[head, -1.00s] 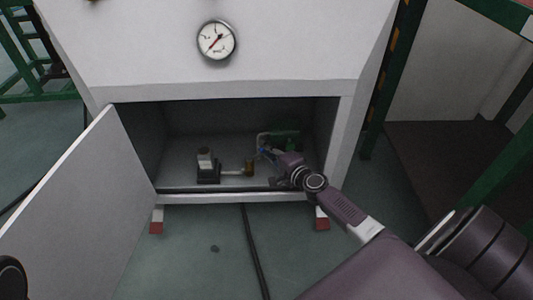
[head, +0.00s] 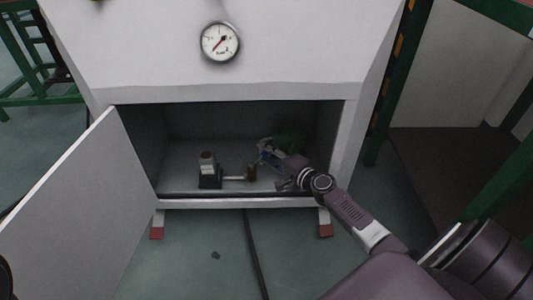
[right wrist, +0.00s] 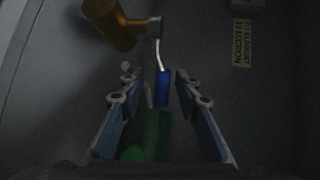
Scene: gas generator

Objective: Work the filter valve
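The filter valve's blue handle (right wrist: 163,88) shows in the right wrist view, with a thin pale metal stem running up from it. My right gripper (right wrist: 154,80) is open, its two fingers on either side of the handle, with gaps visible. A dark green body (right wrist: 147,135) lies between the fingers nearer the wrist. In the head view my right gripper (head: 268,156) reaches into the low cabinet in front of a dark green part (head: 290,140). The handle is too small there to tell apart clearly.
The cabinet's door (head: 75,195) stands open to the left. Inside are a dark fitting with a pale top (head: 208,170) and a brass fitting (head: 252,172), joined by a pipe. A yellow label (right wrist: 242,43) is on the wall. A gauge (head: 220,42) sits above.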

